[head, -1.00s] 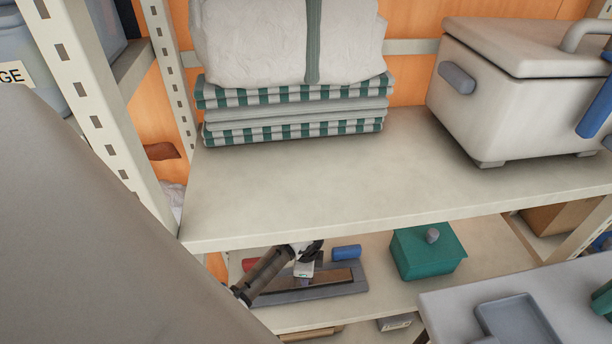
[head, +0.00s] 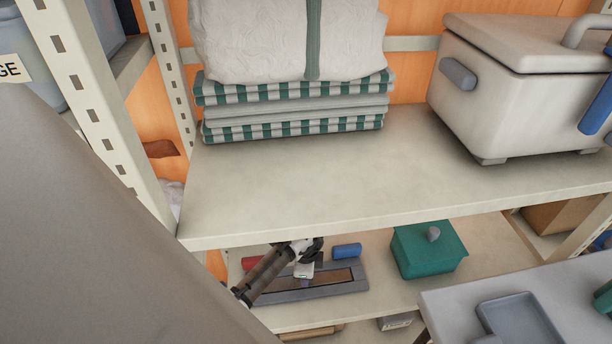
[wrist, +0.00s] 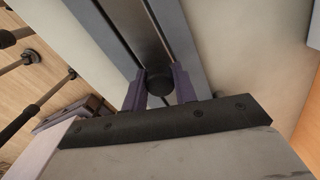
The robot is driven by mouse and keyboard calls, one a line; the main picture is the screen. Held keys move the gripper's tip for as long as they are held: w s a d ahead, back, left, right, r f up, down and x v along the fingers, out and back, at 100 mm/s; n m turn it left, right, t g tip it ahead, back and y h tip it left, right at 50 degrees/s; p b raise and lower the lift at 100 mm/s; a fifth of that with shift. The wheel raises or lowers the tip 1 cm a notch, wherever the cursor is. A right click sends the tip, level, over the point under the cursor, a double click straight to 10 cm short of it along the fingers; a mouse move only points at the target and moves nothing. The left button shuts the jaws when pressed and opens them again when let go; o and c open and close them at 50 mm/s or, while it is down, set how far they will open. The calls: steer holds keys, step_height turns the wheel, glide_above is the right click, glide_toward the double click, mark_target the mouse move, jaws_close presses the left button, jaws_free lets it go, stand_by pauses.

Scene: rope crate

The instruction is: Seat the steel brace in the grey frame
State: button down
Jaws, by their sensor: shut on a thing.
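The grey frame (head: 345,288) lies on the lower shelf, a long shallow piece with a brown inner strip. It also shows in the wrist view (wrist: 182,35) as two grey rails running away from me. My gripper (head: 304,281) reaches in from the left, over the frame's middle. In the wrist view, the purple fingers of my gripper (wrist: 159,90) are shut on a dark round part, which I take as the grip of the steel brace (wrist: 158,84). It sits in line with the channel between the rails. The fingers hide most of the contact, so I cannot tell how deep the brace is.
A blue cylinder (head: 347,251) lies behind the frame and a red one (head: 254,263) lies at its left. A green lidded box (head: 428,252) stands to the right. The upper shelf (head: 330,190) overhangs closely. Bare lower shelf shows around the frame.

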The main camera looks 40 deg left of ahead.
steer(key=c, duration=1)
jaws_free()
steer(key=shift+c, duration=0.2)
steer(key=shift+r+b, duration=0.35)
steer(key=shift+r, duration=3.4)
